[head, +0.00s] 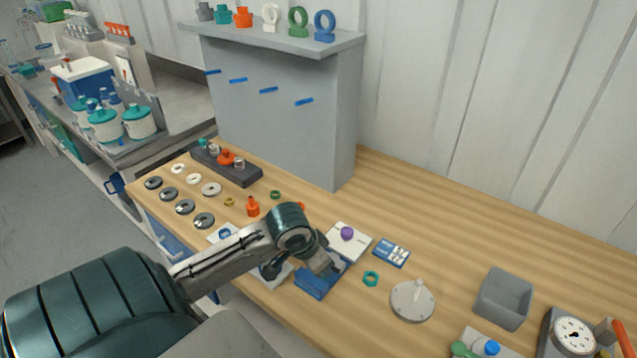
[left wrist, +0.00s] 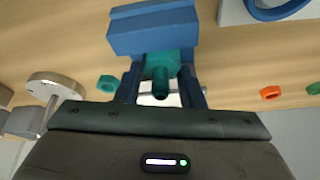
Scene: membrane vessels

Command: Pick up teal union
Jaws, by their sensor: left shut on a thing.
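The teal union (left wrist: 160,72) sits between the two blue fingers of my left gripper (left wrist: 162,92) in the left wrist view, and the fingers are shut on it. A blue block (left wrist: 150,30) lies just beyond it; I cannot tell whether the union touches it. In the head view my left gripper (head: 326,264) is over the blue block (head: 318,284) on the wooden bench, and the union is hidden there. My right gripper is not in view.
A teal nut (head: 371,279), a lidded metal disc (head: 413,300) and a grey bin (head: 503,298) lie to the right. A white pad with a purple knob (head: 347,233) is behind the gripper. A grey panel (head: 285,110) stands at the back.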

